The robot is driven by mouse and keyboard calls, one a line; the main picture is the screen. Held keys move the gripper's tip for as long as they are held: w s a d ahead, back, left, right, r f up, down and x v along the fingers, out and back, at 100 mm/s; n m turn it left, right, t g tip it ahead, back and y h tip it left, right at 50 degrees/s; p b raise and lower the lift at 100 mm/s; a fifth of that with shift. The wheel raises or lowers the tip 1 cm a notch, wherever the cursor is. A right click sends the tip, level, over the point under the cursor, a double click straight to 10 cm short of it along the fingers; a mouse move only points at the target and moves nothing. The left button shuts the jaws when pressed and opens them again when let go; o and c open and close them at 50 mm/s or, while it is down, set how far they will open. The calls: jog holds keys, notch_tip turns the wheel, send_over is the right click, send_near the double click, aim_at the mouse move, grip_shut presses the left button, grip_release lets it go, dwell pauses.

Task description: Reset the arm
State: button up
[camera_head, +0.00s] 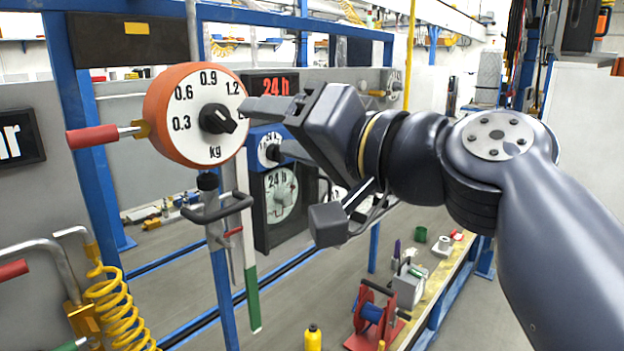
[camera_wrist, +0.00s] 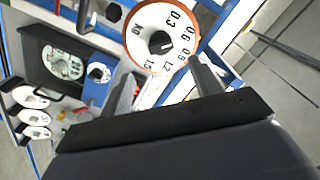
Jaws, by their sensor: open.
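My dark grey arm (camera_head: 430,160) reaches in from the right in the head view. My gripper (camera_head: 256,128) points left toward an orange-rimmed dial (camera_head: 195,113) marked in kg, with a black knob (camera_head: 219,119) at its centre. In the wrist view the two fingers of my gripper (camera_wrist: 160,72) are spread apart with nothing between them. The dial (camera_wrist: 160,22) appears just beyond the fingertips there, and its knob (camera_wrist: 160,42) lies between the lines of the fingers. The fingers look apart from the knob, but the exact gap is hard to tell.
A 24 h timer box (camera_head: 282,193) and a blue-cased dial (camera_head: 268,146) are close behind my gripper. A red-handled lever (camera_head: 92,137) juts left from the orange dial. A blue post (camera_head: 85,130) stands at left. A low bench (camera_head: 440,283) holds tools and a red reel (camera_head: 372,316).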

jog(key=p+x, duration=0.3)
jog(key=x, duration=0.5)
jog(key=shift+w+a+r, duration=0.15)
jog(key=shift+a, duration=0.2)
jog(key=shift+w+a+n, duration=0.15)
jog(key=shift+w+n, duration=0.05)
jog(key=shift+n, duration=0.1)
jog(key=shift+s+n+p, duration=0.15)
jog(key=shift+n+p, duration=0.15)
jog(key=shift+n, duration=0.4)
jog(key=n+p, duration=0.1)
jog(key=n, duration=0.2)
jog(key=shift+n, duration=0.4)
jog(key=shift+n+p, duration=1.1)
jog(key=shift+n, duration=0.6)
jog(key=b, duration=0.4)
send_near(226, 119)
jog(key=shift+v, duration=1.05)
